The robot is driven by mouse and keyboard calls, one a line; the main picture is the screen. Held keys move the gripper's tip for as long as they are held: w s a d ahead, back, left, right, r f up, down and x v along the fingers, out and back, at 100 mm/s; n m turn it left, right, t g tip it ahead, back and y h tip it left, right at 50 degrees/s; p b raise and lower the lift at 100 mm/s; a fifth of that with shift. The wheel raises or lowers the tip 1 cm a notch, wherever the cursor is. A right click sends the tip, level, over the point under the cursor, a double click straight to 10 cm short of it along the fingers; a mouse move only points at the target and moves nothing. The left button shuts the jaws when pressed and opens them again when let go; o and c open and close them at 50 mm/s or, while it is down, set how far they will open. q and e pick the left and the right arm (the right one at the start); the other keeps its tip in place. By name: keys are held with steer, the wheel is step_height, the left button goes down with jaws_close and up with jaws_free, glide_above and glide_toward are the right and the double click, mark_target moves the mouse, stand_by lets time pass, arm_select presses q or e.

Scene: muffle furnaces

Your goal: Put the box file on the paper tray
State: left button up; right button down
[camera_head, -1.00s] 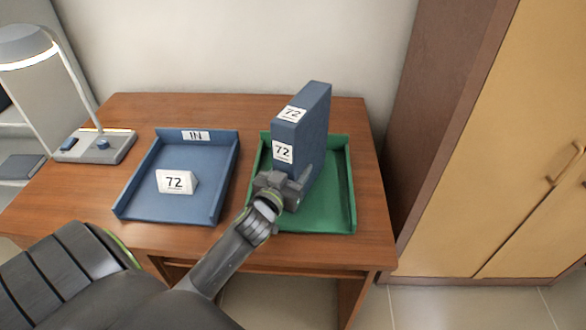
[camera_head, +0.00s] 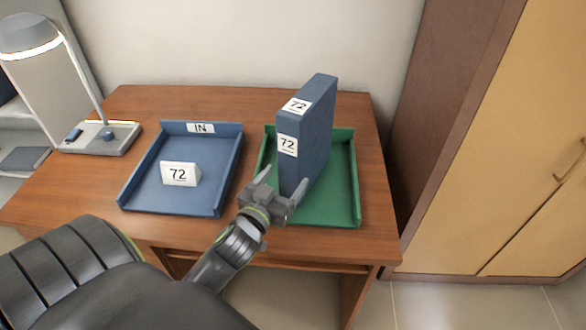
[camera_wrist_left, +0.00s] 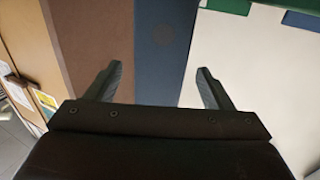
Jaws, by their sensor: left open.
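The blue box file (camera_head: 312,135) with "72" labels stands upright in the green paper tray (camera_head: 345,208), toward its left part. A blue paper tray (camera_head: 135,197) marked "IN" lies to the left and holds a white "72" card (camera_head: 180,174). My left gripper (camera_head: 282,182) is open at the near lower end of the box file, its fingers spread. In the left wrist view the open fingers (camera_wrist_left: 161,85) show with the blue box file (camera_wrist_left: 165,45) beyond and between them; contact is not visible. My right gripper is not in view.
The wooden desk (camera_head: 255,235) has bare strips between the trays and along the front. A lamp (camera_head: 105,138) stands at the back left. A wall is behind, and a tan cabinet (camera_head: 485,170) stands to the right.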

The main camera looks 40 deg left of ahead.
arm_select(q)
steer(key=s, duration=0.4)
steer(key=shift+s+d, duration=0.25)
steer(key=shift+d, duration=0.15)
